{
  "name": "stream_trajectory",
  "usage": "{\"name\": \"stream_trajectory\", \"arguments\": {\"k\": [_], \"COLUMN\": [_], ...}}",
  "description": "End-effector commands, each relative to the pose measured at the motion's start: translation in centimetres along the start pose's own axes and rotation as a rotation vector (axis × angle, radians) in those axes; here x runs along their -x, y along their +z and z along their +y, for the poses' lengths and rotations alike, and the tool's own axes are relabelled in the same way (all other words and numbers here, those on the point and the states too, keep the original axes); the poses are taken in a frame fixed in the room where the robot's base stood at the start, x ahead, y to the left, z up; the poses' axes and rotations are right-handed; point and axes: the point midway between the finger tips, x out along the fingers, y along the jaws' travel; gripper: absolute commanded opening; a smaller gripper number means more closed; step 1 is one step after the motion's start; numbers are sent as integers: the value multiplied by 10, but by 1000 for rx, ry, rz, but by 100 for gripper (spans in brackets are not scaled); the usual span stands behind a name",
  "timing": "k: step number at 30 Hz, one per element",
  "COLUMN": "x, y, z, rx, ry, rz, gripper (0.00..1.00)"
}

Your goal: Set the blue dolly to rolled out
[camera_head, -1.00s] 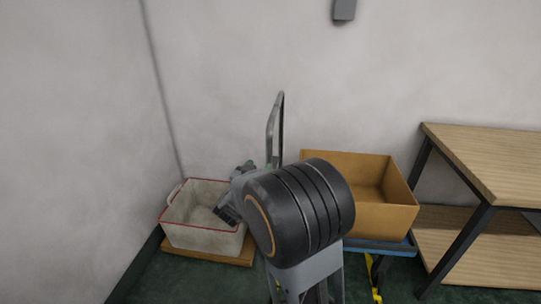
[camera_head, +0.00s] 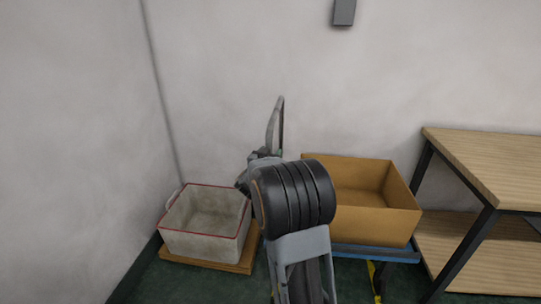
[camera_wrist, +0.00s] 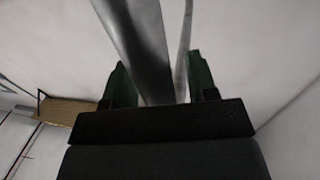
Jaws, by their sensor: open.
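The blue dolly (camera_head: 375,253) stands on the floor against the back wall, with an open cardboard box (camera_head: 378,222) on its deck. A grey tubular push handle (camera_head: 278,125) rises at its left end; its lower part is hidden behind my arm. My gripper (camera_head: 264,157) is at the handle, partly hidden by my wrist. In the wrist view, my gripper (camera_wrist: 160,88) is open, with its dark green fingers on either side of the grey handle tube (camera_wrist: 150,50). I cannot tell whether either finger touches the tube.
A pale, red-rimmed bin (camera_head: 200,244) sits on a wooden base (camera_head: 245,262) at left, near the left wall. A wooden shelf table (camera_head: 490,160) with dark legs stands close to the dolly's right. A grey box (camera_head: 344,11) hangs on the wall.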

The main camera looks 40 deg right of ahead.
Motion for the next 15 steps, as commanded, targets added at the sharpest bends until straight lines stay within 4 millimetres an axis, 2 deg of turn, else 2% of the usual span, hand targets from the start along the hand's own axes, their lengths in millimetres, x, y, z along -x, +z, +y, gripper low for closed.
{"name": "stream_trajectory", "arguments": {"k": [4, 15], "x": [0, 0], "y": [0, 0], "z": [0, 0], "rx": [0, 0], "ry": [0, 0], "rz": [0, 0], "gripper": [53, 17]}}
